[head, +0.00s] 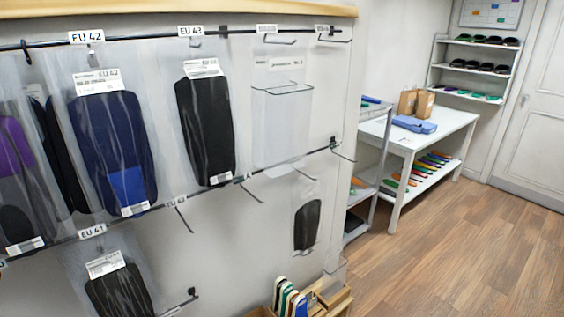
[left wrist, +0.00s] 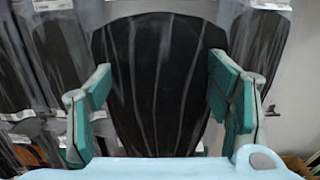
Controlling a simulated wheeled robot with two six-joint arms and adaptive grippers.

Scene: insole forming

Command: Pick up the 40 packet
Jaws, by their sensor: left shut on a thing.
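In the left wrist view, my left gripper (left wrist: 160,95) has its teal fingers on either side of a clear packet with a black insole (left wrist: 155,60), shut on it. The packet's size label is not visible there, so I cannot tell whether it is the 40 packet. No tag reading 40 is legible in the head view. There, tags read EU 42 (head: 86,37), EU 43 (head: 190,31) and EU 41 (head: 92,231). Neither gripper shows in the head view.
Packets with a blue insole (head: 112,140) and a black insole (head: 205,130) hang on the wall rails. A clear, empty-looking packet (head: 283,125) hangs to their right. A wooden box (head: 335,300) with insoles stands below. A white table (head: 440,135) and open floor (head: 450,220) lie right.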

